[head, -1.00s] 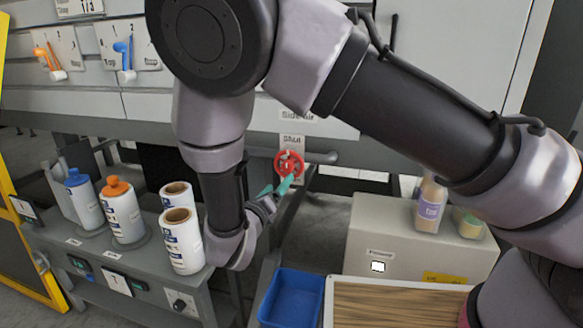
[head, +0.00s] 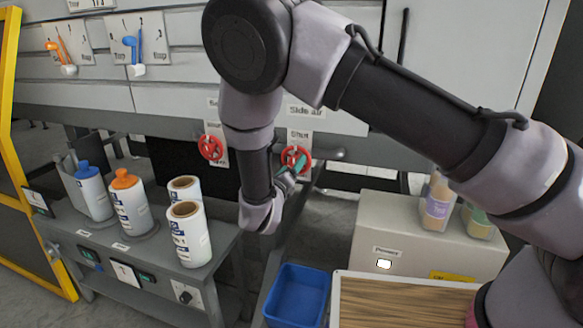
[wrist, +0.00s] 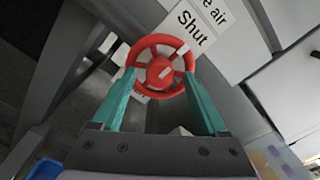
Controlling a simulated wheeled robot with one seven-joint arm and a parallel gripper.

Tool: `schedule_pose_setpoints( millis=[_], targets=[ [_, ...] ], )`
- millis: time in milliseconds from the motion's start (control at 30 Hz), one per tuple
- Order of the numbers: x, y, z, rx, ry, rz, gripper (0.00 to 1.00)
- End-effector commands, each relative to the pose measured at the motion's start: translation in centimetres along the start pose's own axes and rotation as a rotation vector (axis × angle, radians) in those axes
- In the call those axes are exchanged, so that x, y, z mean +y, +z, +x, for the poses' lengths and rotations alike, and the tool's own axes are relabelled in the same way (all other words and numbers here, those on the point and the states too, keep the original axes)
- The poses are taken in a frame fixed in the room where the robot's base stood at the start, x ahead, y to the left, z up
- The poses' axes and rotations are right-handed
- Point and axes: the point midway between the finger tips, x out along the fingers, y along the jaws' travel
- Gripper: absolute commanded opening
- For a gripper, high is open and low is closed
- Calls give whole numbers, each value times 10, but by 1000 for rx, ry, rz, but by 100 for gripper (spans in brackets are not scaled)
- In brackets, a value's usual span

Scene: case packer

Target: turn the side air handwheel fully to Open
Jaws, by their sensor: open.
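The side air handwheel (head: 296,158) is a red spoked wheel on the machine front, under a "Side air" label. In the wrist view the red wheel (wrist: 160,68) fills the space between the fingertips, with a white mark on its rim at the upper right, near the word "Shut". My gripper (wrist: 160,88) has two teal fingers, open, one on each side of the wheel. Whether they touch the rim I cannot tell. In the head view my gripper (head: 297,168) is at the wheel's lower edge, partly hidden by my wrist.
A second red handwheel (head: 211,147) is to the left. A grey bench (head: 150,262) with bottles and rolls stands at the left. A blue bin (head: 297,295), a wooden board (head: 400,305) and a beige box (head: 425,240) are below and right.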

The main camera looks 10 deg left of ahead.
Motion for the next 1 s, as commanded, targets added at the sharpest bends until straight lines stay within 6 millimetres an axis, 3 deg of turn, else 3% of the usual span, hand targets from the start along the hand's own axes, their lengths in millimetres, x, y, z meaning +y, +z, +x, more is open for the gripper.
schedule_pose_setpoints(
  millis=[167,233,367,400,767,1000],
  targets=[
    [0,0,0,0,0,0,76],
    [0,0,0,0,0,0,57],
    [0,0,0,0,0,0,7],
    [0,0,0,0,0,0,0],
    [0,0,0,0,1,53,0],
    [1,0,-1,0,2,206,0]
  ],
)
